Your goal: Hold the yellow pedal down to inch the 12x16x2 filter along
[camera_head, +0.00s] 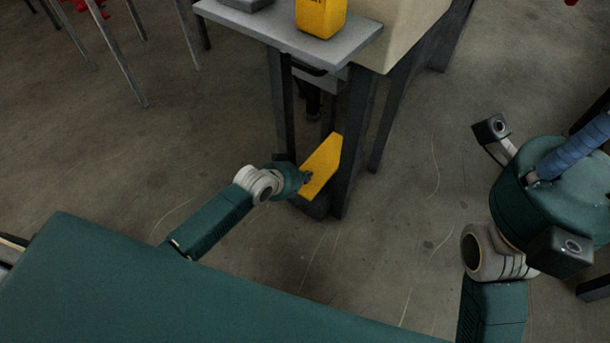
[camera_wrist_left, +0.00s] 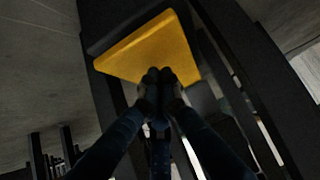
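The yellow pedal (camera_head: 324,165) is a slanted plate low down between the dark legs of the machine in the head view. In the left wrist view the pedal (camera_wrist_left: 150,48) fills the upper middle. My left gripper (camera_head: 307,177) is at the pedal's lower left face. In the left wrist view its fingertips (camera_wrist_left: 160,76) are together with nothing seen between them, overlapping the pedal's near edge. They look to be touching it, but I cannot tell how far it is pressed. The right gripper's fingers do not show. No filter is in view.
A grey shelf (camera_head: 290,38) carrying a yellow box (camera_head: 320,14) juts out above the pedal, beside a beige machine body (camera_head: 405,30). Dark legs (camera_head: 355,140) stand close right of the pedal. Open concrete floor (camera_head: 400,240) lies around.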

